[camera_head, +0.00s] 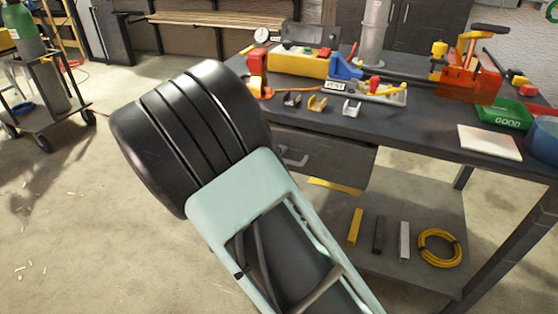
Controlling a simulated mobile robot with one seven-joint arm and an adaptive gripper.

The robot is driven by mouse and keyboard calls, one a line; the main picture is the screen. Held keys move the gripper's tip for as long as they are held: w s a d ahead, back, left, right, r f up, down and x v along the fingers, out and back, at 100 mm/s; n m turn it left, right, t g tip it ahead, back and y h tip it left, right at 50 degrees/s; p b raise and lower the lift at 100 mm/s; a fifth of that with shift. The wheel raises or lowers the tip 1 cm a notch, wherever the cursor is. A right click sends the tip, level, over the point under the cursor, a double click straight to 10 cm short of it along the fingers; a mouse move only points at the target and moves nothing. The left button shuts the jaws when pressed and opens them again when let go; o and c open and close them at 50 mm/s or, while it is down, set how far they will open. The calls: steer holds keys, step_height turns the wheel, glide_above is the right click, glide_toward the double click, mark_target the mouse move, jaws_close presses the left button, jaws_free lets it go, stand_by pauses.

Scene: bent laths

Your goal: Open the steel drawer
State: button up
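The steel drawer (335,163) is a dark grey box under the workbench top, near the middle of the head view. Its pale bar handle (293,160) shows on the front, at the left. The drawer looks shut, but my arm covers its left part, so I cannot tell for certain. A thick black ridged part and a pale green frame of my own arm fill the left and centre foreground. My gripper does not show, and its distance from the handle cannot be seen.
The workbench (425,130) holds several clamps, tools and small blocks. A green tray (502,113) and a pale tile (489,142) lie at right. The lower shelf carries several bars and a yellow cable coil (439,248). A cart (45,85) stands far left; the floor at left is mostly clear.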

steer(key=shift+c, duration=0.2)
jaws_close()
steer(key=shift+s+a, duration=0.1)
